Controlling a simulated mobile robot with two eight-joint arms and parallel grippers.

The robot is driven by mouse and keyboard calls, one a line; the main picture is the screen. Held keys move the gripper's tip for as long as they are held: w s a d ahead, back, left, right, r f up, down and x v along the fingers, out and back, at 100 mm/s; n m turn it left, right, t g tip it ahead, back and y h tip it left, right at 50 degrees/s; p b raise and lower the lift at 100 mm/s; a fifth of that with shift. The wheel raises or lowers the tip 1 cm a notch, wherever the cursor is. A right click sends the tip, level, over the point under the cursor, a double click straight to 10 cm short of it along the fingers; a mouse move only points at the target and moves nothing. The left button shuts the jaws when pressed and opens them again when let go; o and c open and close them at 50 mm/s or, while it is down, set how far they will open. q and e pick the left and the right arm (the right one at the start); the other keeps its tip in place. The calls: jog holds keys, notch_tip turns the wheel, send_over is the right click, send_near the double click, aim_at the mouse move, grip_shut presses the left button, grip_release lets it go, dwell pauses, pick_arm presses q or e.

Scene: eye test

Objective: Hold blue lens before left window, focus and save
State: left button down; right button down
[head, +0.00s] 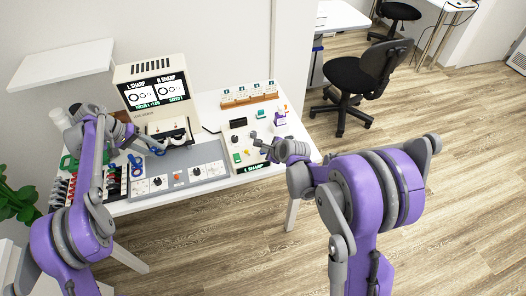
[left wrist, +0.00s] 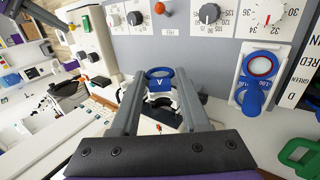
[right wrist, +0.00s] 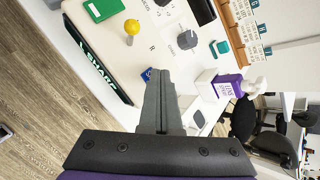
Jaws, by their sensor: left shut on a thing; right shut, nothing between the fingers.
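My left gripper (head: 153,148) is in front of the tester (head: 150,80), near the left side of its eyepiece bar (head: 170,127). It is shut on a blue lens (left wrist: 160,71) with a ring shape; how the ring lines up with the left window cannot be told. A second blue lens (left wrist: 255,97) sits on a white holder to the right in the left wrist view. The tester's screen (head: 158,92) shows L SHARP and R SHARP, with small green text beneath. My right gripper (head: 263,148) is shut and empty above the right-hand box (head: 247,130).
A grey console (head: 178,181) with dials and a red knob lies before the tester. The right-hand box has a green button (right wrist: 104,9), a yellow knob (right wrist: 132,27) and a green L SHARP strip. A spray bottle (head: 279,118) stands right. A lens rack (head: 113,184) is left.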

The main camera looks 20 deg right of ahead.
aim_at(265, 154)
jog(key=shift+r, duration=0.8)
jog(key=shift+r, duration=2.5)
jog(key=v, duration=1.2)
